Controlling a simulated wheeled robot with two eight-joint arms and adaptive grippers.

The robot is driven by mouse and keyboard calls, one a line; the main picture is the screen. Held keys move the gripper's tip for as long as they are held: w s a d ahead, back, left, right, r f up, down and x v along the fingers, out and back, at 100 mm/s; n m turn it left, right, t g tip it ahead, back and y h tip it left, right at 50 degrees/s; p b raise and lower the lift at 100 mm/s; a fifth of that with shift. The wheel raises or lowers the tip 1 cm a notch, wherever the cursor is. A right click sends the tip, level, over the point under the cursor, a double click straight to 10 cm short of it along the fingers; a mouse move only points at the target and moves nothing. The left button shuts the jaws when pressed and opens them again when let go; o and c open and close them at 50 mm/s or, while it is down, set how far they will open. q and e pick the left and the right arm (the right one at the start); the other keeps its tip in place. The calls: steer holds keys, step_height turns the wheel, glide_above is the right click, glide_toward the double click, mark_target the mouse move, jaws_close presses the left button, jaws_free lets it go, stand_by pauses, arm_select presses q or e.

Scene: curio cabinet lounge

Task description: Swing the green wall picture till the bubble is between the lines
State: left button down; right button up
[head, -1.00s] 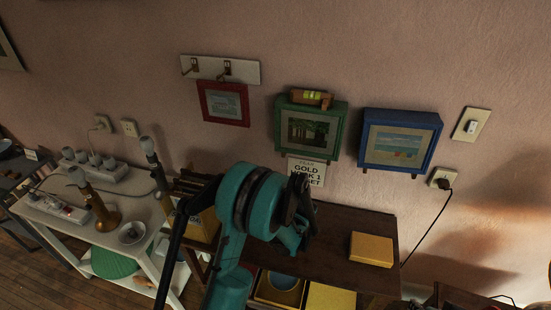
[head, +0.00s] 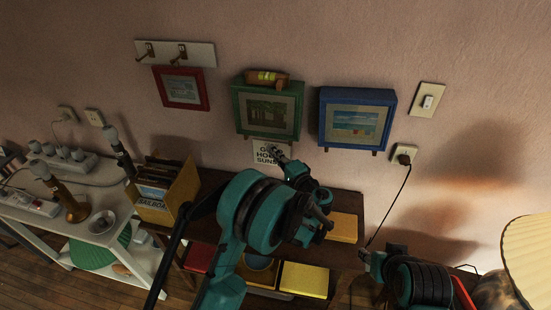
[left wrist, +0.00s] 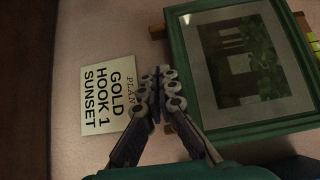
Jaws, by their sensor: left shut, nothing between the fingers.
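The green wall picture (head: 240,112) hangs on the pink wall, a wooden level (head: 266,77) with a yellow-green vial on its top edge. The bubble and lines are too small to read. My left gripper (head: 272,151) is shut and empty, just below the picture's lower edge, in front of the plan note. In the left wrist view the shut fingertips (left wrist: 160,72) lie between the note (left wrist: 108,100) and the green frame (left wrist: 186,75). One finger overlaps the frame's edge; I cannot tell if it touches. My right gripper (head: 368,259) is low at the right, its jaws unclear.
A blue picture (head: 355,97) hangs close on the right, a red one (head: 181,88) under a hook rail (head: 175,53) on the left. Below are a dark shelf (head: 340,198) with a yellow box (head: 343,228) and a record crate (head: 166,190). A lampshade (head: 530,255) stands at right.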

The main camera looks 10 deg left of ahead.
mark_target(247, 138)
arm_select(q)
steer(key=shift+w+a+b, duration=0.3)
steer(key=shift+w+a, duration=0.3)
steer(key=shift+a, duration=0.6)
steer(key=shift+w+a+b, duration=0.3)
steer(key=shift+w+a, duration=0.3)
steer(key=shift+a, duration=0.65)
steer(key=shift+w+a+b, duration=0.3)
steer(key=shift+w+a, duration=0.3)
steer(key=shift+a, duration=0.6)
steer(key=shift+a+b, duration=0.5)
steer(key=shift+a, duration=0.15)
steer(key=shift+r, duration=0.1)
